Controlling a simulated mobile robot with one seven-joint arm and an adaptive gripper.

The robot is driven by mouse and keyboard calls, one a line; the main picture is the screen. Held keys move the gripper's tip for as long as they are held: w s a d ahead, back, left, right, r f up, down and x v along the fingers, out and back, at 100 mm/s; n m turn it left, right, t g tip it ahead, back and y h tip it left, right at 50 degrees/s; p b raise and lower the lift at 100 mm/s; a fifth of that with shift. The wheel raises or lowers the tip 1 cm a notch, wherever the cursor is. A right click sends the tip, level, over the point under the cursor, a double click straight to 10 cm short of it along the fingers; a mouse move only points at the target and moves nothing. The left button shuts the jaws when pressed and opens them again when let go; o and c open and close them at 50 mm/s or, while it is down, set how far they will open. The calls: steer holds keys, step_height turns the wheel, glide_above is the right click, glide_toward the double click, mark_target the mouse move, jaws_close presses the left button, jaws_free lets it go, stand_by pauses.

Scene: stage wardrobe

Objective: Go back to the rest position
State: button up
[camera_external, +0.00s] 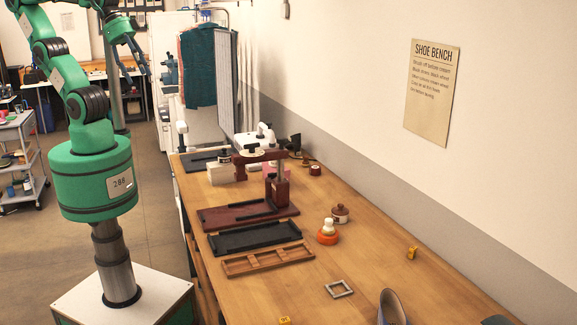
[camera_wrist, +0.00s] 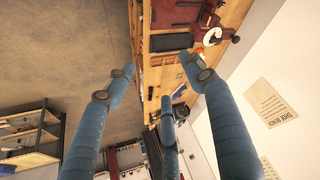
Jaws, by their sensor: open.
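My gripper (camera_external: 137,70) is at the upper left of the external view, raised in the air beside my green arm. It hangs over the floor side, left of the wooden bench (camera_external: 375,240) and well apart from it. In the wrist view, three blue fingers of my gripper (camera_wrist: 160,88) are spread apart with nothing between them. The gripper is open and empty. The bench and the floor show far beyond the fingers.
A wooden tray (camera_external: 268,261), a black tray (camera_external: 255,237) and a dark red board (camera_external: 222,217) lie on the bench. An orange-based bottle (camera_external: 327,236) stands near a lidded pot (camera_external: 340,213). Teal clothing (camera_external: 198,65) hangs behind. A shelf cart (camera_external: 20,160) stands left.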

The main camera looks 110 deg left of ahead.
step_height(320, 180, down, 10)
steer(key=b, duration=0.8)
steer(key=shift+r+b, duration=0.2)
steer(key=shift+b, duration=0.1)
stand_by(0.5)
